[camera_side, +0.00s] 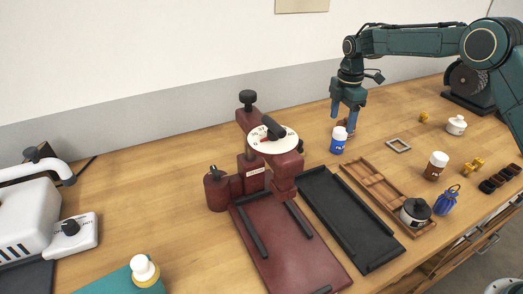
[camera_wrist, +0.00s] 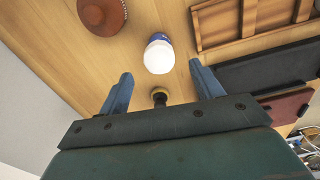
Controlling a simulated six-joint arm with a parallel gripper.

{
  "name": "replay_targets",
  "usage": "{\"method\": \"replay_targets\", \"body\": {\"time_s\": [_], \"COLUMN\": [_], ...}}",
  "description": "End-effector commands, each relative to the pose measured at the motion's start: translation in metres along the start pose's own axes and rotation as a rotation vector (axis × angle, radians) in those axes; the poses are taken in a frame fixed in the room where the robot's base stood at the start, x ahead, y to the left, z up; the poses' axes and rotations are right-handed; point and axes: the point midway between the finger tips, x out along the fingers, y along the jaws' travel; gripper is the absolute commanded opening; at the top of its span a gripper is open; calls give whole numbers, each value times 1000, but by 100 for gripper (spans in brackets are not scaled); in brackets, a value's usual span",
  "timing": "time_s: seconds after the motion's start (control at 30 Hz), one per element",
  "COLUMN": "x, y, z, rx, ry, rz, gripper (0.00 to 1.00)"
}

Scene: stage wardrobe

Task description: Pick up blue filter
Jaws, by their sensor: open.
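No thing is plainly marked as a filter. A small blue container with a white top (camera_side: 338,140) stands upright on the table just in front of my gripper (camera_side: 352,125). In the wrist view its white top (camera_wrist: 159,57) lies beyond and between my fingertips (camera_wrist: 163,80). My gripper points down, open and empty, and its fingers are apart from the container. Another blue thing, like a small bag or lantern (camera_side: 446,200), stands at the right.
A brown container with a white lid (camera_side: 436,166), a grey square frame (camera_side: 398,145) and a wooden tray (camera_side: 368,180) are nearby. A black tray (camera_side: 345,222) and a dark red press (camera_side: 270,170) stand to the left. A reddish-brown dome (camera_wrist: 103,14) shows in the wrist view.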

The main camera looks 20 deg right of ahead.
Motion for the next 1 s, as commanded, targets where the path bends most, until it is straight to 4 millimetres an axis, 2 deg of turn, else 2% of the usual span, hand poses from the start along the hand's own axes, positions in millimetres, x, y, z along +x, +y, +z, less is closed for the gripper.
{"method": "replay_targets", "body": {"time_s": [0.1,0.2,0.63,1.0], "x": [18,26,38,76], "y": [0,0,0,0], "z": [0,0,0,2], "rx": [0,0,0,0], "ry": [0,0,0,0], "rz": [-3,-1,-2,-2], "gripper": [66,66,66,66]}}
